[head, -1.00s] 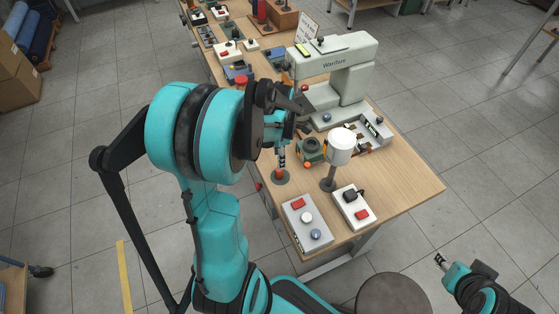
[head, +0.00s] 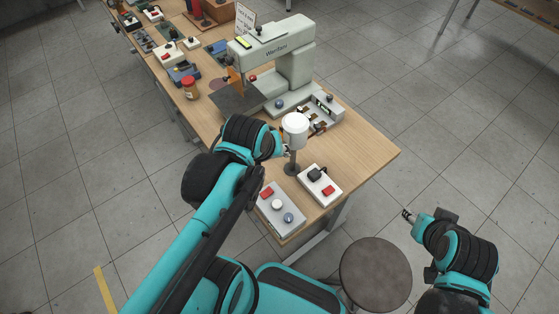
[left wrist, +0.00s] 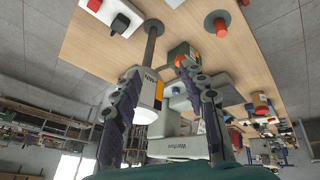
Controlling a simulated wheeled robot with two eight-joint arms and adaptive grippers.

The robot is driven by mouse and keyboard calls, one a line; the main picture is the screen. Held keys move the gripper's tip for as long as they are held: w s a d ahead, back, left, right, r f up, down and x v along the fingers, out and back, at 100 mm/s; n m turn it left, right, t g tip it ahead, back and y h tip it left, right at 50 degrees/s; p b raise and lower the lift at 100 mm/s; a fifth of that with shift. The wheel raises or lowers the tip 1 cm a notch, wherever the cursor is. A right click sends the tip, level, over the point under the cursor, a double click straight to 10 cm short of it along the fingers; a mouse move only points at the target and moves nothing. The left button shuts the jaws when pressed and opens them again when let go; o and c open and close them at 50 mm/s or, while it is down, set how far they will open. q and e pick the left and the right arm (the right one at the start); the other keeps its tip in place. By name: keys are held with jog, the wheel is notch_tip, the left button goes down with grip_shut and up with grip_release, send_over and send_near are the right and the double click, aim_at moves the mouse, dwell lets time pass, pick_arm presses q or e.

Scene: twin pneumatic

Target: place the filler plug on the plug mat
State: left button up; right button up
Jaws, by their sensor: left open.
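A red-orange plug (left wrist: 221,29) stands upright on a round dark grey mat (left wrist: 209,19) in the left wrist view, apart from my fingers. I take these for the filler plug and the plug mat. In the head view both are hidden behind my left arm. My left gripper (left wrist: 163,76) is open, with nothing held between its two purple-grey fingers. A green unit (left wrist: 178,51) with an orange label and a red knob stands on the table just beyond the fingertips. My right gripper (head: 407,214) is off the table's right side; its jaw opening is too small to tell.
A white cylinder on a post (head: 295,130) stands close beside my left gripper. Two control boxes (head: 281,208) (head: 321,186) sit at the near table end. The pale press (head: 290,58) stands behind. A round stool (head: 376,275) is in front, with clear floor at right.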

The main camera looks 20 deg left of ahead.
pick_arm(q)
jog(key=d+m, duration=0.1)
jog(key=m, duration=0.1)
jog(key=s+d+m+t, duration=0.1)
jog(key=m, duration=0.1)
jog(key=d+m, duration=0.1)
jog(key=m, duration=0.1)
jog(key=shift+s+r+t, duration=0.15)
jog(key=shift+s+t, duration=0.15)
jog(key=shift+s, duration=0.1)
jog(key=shift+f+b, duration=0.3)
jog(key=shift+f, duration=0.05)
jog(key=shift+c, duration=0.4)
